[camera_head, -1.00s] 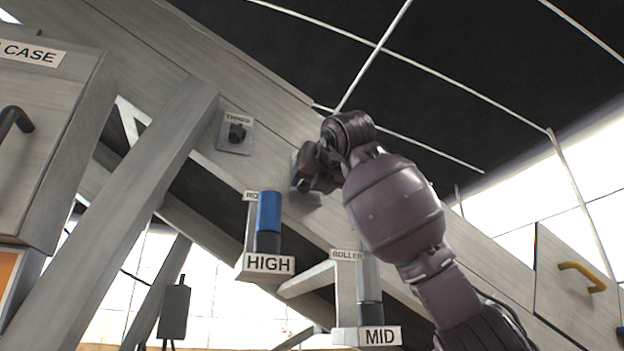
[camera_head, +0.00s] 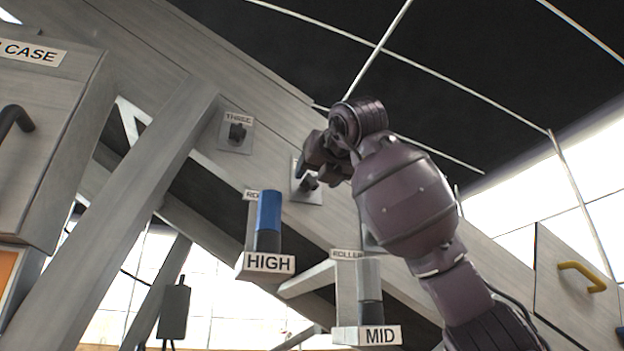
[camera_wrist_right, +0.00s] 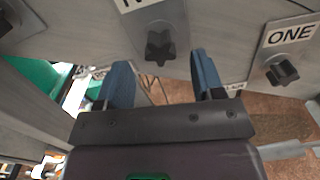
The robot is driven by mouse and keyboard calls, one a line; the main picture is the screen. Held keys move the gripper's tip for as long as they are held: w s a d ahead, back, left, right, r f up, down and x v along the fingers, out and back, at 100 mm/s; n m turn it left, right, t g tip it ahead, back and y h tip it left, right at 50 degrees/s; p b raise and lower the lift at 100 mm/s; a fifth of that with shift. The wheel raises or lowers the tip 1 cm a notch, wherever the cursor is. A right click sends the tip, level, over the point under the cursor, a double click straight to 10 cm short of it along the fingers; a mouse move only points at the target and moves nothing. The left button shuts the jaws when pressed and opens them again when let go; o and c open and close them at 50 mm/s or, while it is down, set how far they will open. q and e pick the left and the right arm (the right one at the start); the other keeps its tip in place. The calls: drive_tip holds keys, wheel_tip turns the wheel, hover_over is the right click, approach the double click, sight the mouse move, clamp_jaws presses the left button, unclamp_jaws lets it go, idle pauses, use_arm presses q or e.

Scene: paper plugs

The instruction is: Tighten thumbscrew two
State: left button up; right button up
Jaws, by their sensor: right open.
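The plate of thumbscrew two (camera_head: 309,194) sits on the sloping grey beam, its label mostly hidden behind my right gripper (camera_head: 312,165). Its dark knob (camera_head: 310,182) shows just below the fingers. In the right wrist view, the star-shaped knob (camera_wrist_right: 159,46) stands on its plate (camera_wrist_right: 174,14), with the label cut off at the top edge. My right gripper (camera_wrist_right: 160,65) is open there, with blue-padded fingers apart and nothing between them. The knob lies beyond the fingertips, roughly centred between them, and appears clear of both. My left gripper is out of view.
Thumbscrew three (camera_head: 237,132) is up-left on the beam. Thumbscrew one (camera_wrist_right: 282,72) is at right in the wrist view. A blue roller (camera_head: 269,211) stands on the HIGH bracket (camera_head: 265,264), below the gripper; the MID bracket (camera_head: 366,336) is lower right.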

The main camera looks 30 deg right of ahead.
drive_tip(key=shift+s+a, duration=0.1)
drive_tip(key=shift+s, duration=0.3)
